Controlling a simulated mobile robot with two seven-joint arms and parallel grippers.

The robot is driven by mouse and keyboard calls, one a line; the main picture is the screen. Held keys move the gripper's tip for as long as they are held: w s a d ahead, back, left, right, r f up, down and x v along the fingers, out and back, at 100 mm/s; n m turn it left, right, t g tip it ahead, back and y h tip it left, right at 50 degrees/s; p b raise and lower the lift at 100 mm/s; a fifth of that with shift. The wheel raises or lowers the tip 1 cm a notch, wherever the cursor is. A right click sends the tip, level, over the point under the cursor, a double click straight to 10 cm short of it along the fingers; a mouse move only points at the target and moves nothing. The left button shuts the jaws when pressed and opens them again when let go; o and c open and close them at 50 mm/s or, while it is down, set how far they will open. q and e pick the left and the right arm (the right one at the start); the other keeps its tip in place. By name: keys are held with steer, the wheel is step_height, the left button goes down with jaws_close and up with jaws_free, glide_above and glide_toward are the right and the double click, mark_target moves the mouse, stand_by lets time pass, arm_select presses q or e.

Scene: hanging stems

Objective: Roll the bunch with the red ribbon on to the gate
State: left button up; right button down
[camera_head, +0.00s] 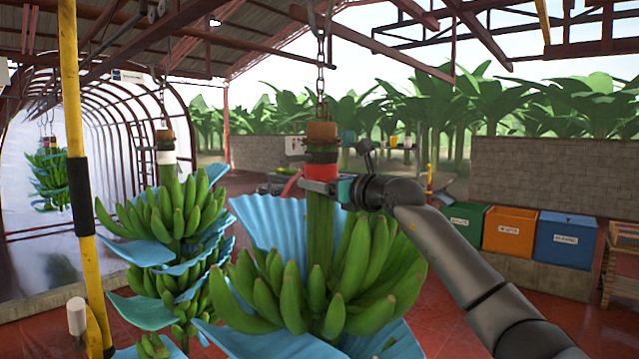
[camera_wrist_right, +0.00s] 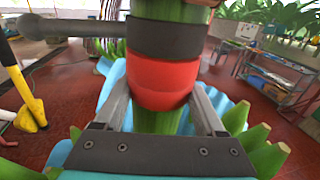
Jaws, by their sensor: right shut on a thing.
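The bunch with the red ribbon (camera_head: 290,285) hangs upright from a chain in the middle of the head view, with blue sheets among its green bananas. Its red ribbon (camera_head: 320,172) wraps the stem just below a black band; the ribbon also shows in the right wrist view (camera_wrist_right: 163,82). My right gripper (camera_head: 322,186) is shut on the stem at the ribbon, one finger on each side. A yellow and black post (camera_head: 77,195) stands at the left; I cannot tell whether it belongs to the gate. My left gripper is out of view.
A second bunch (camera_head: 180,215) with a white ribbon hangs close on the left. Another bunch (camera_head: 50,180) hangs farther back by the arched tunnel. Green (camera_head: 467,222), orange (camera_head: 509,230) and blue (camera_head: 566,240) bins stand at the right on a low ledge.

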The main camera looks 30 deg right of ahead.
steer(key=shift+c, duration=2.2)
jaws_free()
steer(key=o, duration=0.4)
steer(key=shift+w+a+f, duration=0.1)
steer(key=shift+w, duration=0.05)
steer(key=shift+o, duration=0.2)
steer(key=s+d+b, duration=0.1)
steer(key=s+b, duration=0.1)
steer(key=s, duration=0.2)
steer(key=s+d+b, duration=0.1)
steer(key=s+b, duration=0.1)
steer(key=s, duration=0.3)
steer(key=s+d+b, duration=0.1)
steer(key=s+b, duration=0.1)
steer(key=s, duration=0.3)
steer(key=shift+f, duration=0.1)
steer(key=shift+s, duration=0.6)
